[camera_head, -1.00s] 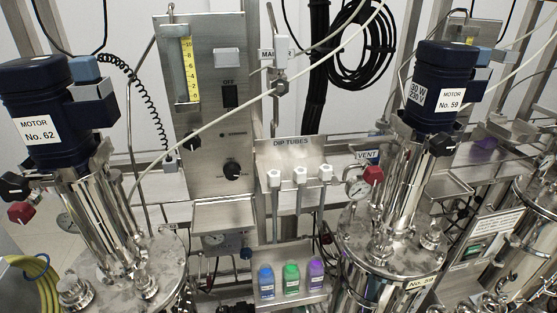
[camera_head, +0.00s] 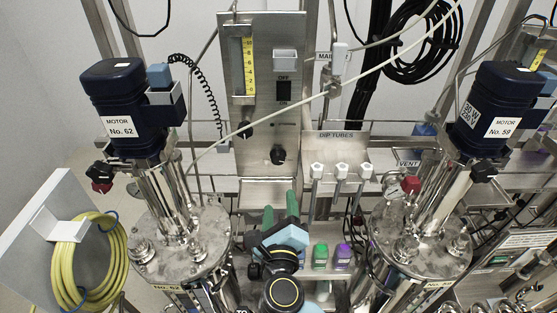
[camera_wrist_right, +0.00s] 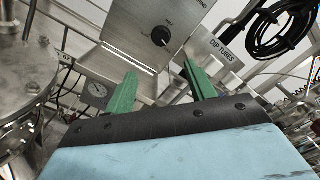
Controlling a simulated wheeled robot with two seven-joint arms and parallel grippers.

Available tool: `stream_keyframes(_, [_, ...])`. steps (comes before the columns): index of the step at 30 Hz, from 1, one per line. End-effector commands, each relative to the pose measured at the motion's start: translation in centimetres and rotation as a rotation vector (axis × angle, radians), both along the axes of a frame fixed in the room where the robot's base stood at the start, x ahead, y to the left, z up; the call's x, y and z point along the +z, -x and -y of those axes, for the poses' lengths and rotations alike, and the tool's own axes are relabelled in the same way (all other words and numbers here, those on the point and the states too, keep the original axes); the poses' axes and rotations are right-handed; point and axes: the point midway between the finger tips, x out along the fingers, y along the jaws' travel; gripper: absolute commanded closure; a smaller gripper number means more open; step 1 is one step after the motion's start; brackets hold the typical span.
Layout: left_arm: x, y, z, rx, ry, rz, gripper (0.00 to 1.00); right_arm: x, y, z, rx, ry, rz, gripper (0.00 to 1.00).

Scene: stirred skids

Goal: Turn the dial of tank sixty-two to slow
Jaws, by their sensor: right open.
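The motor labelled No. 62 (camera_head: 122,105) tops tank sixty-two (camera_head: 185,245) at left. A steel control panel (camera_head: 265,110) stands right of it. In the right wrist view the gripper (camera_wrist_right: 160,70) is open and empty, apart from the dial. My left gripper is out of view.
Dip tubes (camera_head: 341,172) and coloured bottles (camera_head: 320,256) stand right of my right gripper. The motor labelled No. 59 (camera_head: 505,100) is further right. A steel ledge (camera_head: 265,191) lies below the panel. A pale hose crosses the panel. A yellow hose coil (camera_head: 85,260) hangs at left.

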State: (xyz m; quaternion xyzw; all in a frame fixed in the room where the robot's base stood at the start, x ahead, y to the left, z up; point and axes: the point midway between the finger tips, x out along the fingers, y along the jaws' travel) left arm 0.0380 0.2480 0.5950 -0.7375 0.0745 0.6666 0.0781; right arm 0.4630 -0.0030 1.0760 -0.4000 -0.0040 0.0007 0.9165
Motion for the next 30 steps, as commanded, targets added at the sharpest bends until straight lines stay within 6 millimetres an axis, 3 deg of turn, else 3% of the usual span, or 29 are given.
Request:
stream_keyframes(7, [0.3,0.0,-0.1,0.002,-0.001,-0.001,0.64,0.9,-1.9,-0.2,-0.006,-0.053,-0.006,0.45])
stream_keyframes(21, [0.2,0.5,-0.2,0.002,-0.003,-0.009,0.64,0.9,-10.8,-0.2,-0.004,-0.048,-0.004,0.45])
stream_keyframes(30, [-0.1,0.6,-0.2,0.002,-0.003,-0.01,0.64,0.7,-13.2,-0.2,-0.004,-0.05,-0.007,0.45])
